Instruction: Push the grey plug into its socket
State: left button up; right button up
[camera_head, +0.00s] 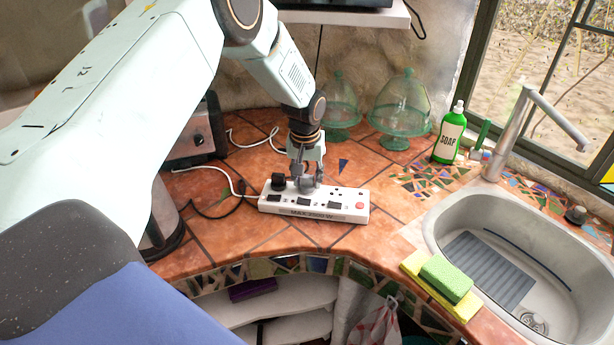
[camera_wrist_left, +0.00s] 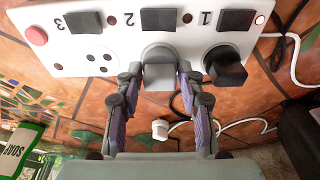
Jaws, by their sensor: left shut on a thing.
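The white power strip (camera_head: 353,214) lies on the tiled counter. In the left wrist view it (camera_wrist_left: 120,42) has sockets numbered 1, 2 and 3, each with a dark switch. My left gripper (camera_head: 306,184) reaches down over the strip's middle. In the left wrist view its fingers (camera_wrist_left: 159,74) are shut on the grey plug (camera_wrist_left: 160,54), at socket 2. The plug hides that socket's holes, and I cannot tell how deep it sits. A black plug (camera_wrist_left: 227,70) stands in socket 1, also seen in the head view (camera_head: 278,181). Socket 3 (camera_wrist_left: 96,62) is empty. My right gripper is out of view.
A loose white plug (camera_wrist_left: 160,129) with its cable lies behind the strip. Glass domes (camera_head: 404,105) and a green soap bottle (camera_head: 449,135) stand at the back. A sink (camera_head: 437,228) and a sponge (camera_head: 446,278) are at the right. A toaster (camera_head: 196,135) stands left.

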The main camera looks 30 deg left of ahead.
aim_at(306, 195)
pick_arm(q)
jog(key=shift+f, duration=0.15)
jog(key=o, duration=1.1)
jog(key=shift+o, duration=0.2)
notch_tip(306, 195, up, 12)
jog(key=s, duration=0.1)
jog(key=shift+s+d, duration=0.35)
